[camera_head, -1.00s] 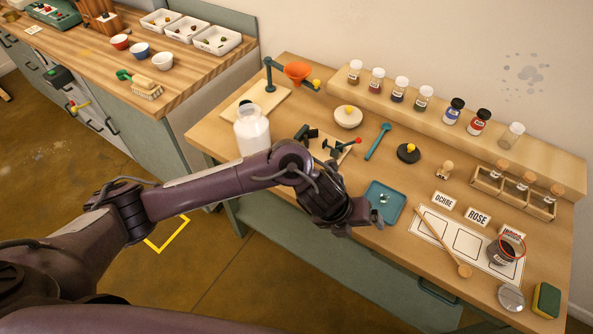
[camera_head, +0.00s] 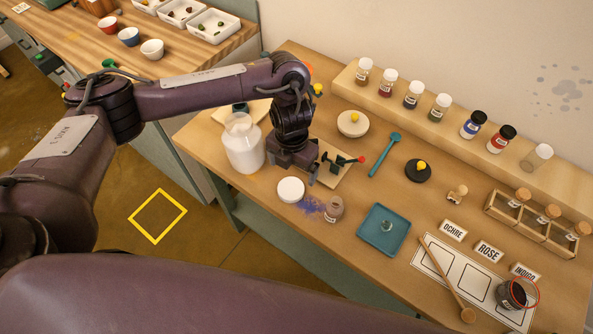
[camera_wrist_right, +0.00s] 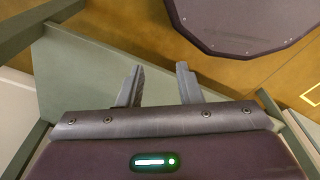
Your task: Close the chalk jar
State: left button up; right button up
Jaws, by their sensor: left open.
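The chalk jar (camera_head: 244,150) is the large, whitish jar standing upright at the left of the table, with no lid seen on its neck. A round white lid (camera_head: 290,190) lies flat on the table, to the right of and in front of the jar. My left gripper (camera_head: 292,174) points down just behind and above the lid, to the right of the jar. It is open, apart from the lid as far as I can tell. My right gripper (camera_wrist_right: 160,82) shows in the right wrist view with its fingers apart and nothing between them, away from the tabletop.
A small brownish bottle (camera_head: 333,209) stands right of the lid, beside a purple powder stain (camera_head: 309,205). A blue tray (camera_head: 384,229) is farther right. A white bowl (camera_head: 353,123) stands at the back.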

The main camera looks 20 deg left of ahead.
aim_at(291, 187)
pick_arm(q)
jog(key=shift+s+r, duration=0.2)
jog(key=shift+s, duration=0.35)
jog(key=shift+f, duration=0.25)
notch_tip(291, 187, down, 2)
jog(key=shift+w+b, duration=0.15)
jog(key=shift+b, duration=0.2)
jog(key=shift+f, duration=0.4)
notch_tip(291, 187, down, 3)
jog(key=shift+f, duration=0.8)
pick_arm(e)
jog(key=s, duration=0.1)
jog(key=s+f, duration=0.1)
jog(key=s, duration=0.1)
jog(key=shift+s+d+f, duration=0.15)
